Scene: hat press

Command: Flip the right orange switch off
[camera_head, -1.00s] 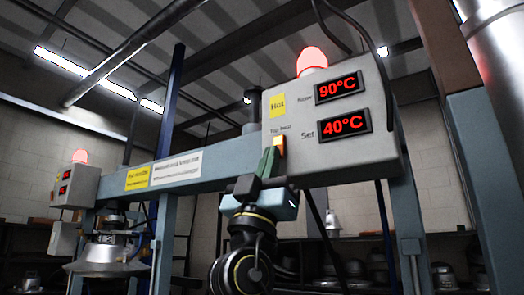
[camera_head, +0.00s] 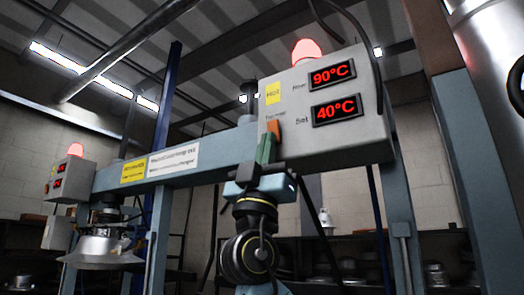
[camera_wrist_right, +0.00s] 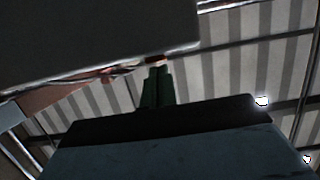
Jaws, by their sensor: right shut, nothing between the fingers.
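The right control box (camera_head: 345,118) is grey, with a red lamp (camera_head: 306,51) on top and displays reading 90°C and 40°C. The small orange switch (camera_head: 273,127) sits at the box's lower left and looks plain orange, without a bright glow. My right gripper (camera_head: 266,143) is shut and empty, its green fingers upright with their tips just below the switch; I cannot tell whether they touch it. In the right wrist view the fingers (camera_wrist_right: 157,86) point up beside the underside of a grey box (camera_wrist_right: 90,40); the switch is not clearly visible there. My left gripper is not in view.
A blue-grey beam (camera_head: 210,152) with yellow and white labels runs left from the box. A second control box (camera_head: 72,180) with a red lamp is at the far left, above a metal press head (camera_head: 103,247). Dark shelves with metal pieces stand behind.

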